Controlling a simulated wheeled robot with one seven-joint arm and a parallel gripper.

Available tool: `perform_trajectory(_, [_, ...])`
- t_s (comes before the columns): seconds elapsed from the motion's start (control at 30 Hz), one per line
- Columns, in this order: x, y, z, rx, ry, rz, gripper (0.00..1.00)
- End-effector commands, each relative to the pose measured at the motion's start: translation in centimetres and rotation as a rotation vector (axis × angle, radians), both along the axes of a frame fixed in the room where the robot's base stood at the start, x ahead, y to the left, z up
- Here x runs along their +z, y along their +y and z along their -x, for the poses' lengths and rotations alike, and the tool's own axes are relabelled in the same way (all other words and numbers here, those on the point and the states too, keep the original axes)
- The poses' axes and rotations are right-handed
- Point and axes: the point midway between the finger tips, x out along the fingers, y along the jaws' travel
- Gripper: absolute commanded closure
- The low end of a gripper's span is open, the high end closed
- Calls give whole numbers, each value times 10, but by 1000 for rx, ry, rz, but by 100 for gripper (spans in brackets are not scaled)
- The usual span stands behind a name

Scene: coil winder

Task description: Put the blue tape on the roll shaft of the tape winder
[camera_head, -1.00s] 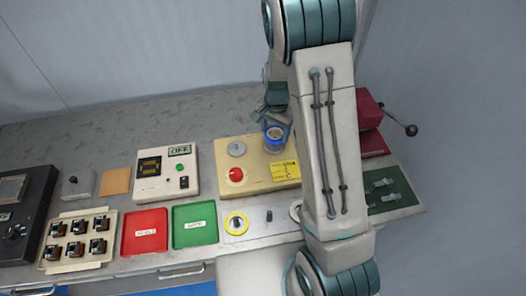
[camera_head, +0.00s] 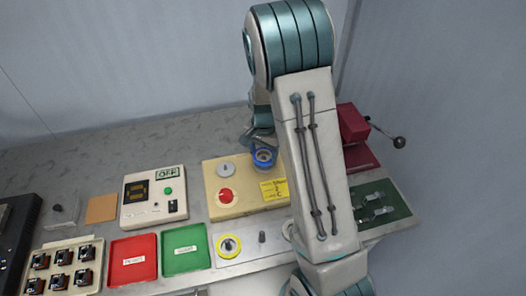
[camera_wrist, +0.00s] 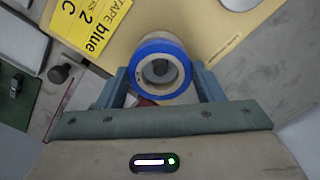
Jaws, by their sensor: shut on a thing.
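The blue tape (camera_head: 263,155) is a blue ring with a pale core, at the back right of the cream tape winder (camera_head: 240,204). In the wrist view the tape (camera_wrist: 160,44) faces the camera, and something grey shows through its hole. My gripper (camera_wrist: 161,82) is shut on the tape, one finger on each side. The winder carries a red button (camera_head: 226,195), a grey round part (camera_head: 227,169) at the back left and a yellow label (camera_head: 274,189) reading "TAPE blue". I cannot tell whether a shaft is inside the tape or how high the tape is.
A white panel (camera_head: 245,255) in front of the winder holds a yellow tape ring (camera_head: 229,246) and a dark peg (camera_head: 262,237). Green (camera_head: 187,249) and red (camera_head: 133,260) trays lie to the left. A dark red machine with a lever (camera_head: 353,124) stands to the right.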

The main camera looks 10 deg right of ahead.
Motion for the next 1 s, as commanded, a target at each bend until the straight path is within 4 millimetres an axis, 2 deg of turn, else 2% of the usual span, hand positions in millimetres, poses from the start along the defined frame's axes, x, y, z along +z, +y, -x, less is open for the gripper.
perform_trajectory(0.7, [-22,0,0,0,0,0,61])
perform_trajectory(0.73, [-21,0,0,0,0,0,30])
perform_trajectory(0.8, [-21,0,0,0,0,0,13])
perform_trajectory(1.0, [-21,0,0,0,0,0,13])
